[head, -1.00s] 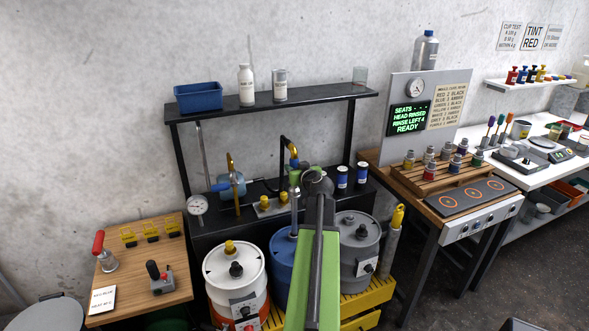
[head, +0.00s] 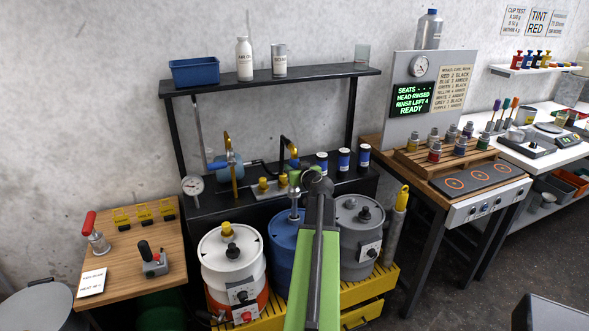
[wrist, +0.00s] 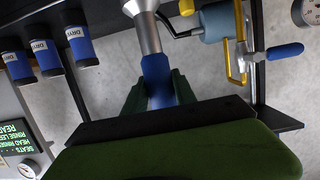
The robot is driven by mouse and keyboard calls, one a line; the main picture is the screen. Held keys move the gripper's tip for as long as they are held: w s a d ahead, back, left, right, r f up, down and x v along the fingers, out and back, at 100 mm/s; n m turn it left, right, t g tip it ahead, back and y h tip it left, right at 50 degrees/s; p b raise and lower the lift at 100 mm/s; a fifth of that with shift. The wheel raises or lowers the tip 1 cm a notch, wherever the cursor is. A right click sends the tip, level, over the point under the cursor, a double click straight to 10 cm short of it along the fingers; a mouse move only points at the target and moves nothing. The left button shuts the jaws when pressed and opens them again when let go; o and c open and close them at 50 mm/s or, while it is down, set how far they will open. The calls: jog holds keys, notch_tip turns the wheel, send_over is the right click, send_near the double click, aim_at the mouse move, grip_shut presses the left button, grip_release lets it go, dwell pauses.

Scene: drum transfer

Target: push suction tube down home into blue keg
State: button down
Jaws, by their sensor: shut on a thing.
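The blue keg (head: 284,258) stands among the drums, partly hidden behind my green arm. A grey metal suction tube (head: 294,204) stands upright at its top; its upper part is hidden by my gripper (head: 297,180). In the wrist view my gripper (wrist: 157,98) is shut on the tube's blue sleeve (wrist: 157,70), one dark green finger on each side. The wide silver part of the tube (wrist: 147,32) runs on beyond the fingers. I cannot tell how deep the tube sits in the keg.
A white-and-orange drum (head: 232,262) stands left of the blue keg and a grey drum (head: 358,240) right. They stand on a yellow pallet (head: 372,290). Behind are a black shelf rack (head: 280,83) and blue cans (head: 343,161). A wooden table (head: 130,250) is at left.

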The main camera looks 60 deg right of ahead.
aim_at(296, 194)
jog(key=shift+f+b, duration=4.5)
jog(key=shift+f, duration=0.55)
jog(key=shift+f+b, duration=0.45)
jog(key=shift+b, duration=0.2)
jog(key=shift+a, duration=0.1)
jog(key=c, duration=0.9)
grip_release()
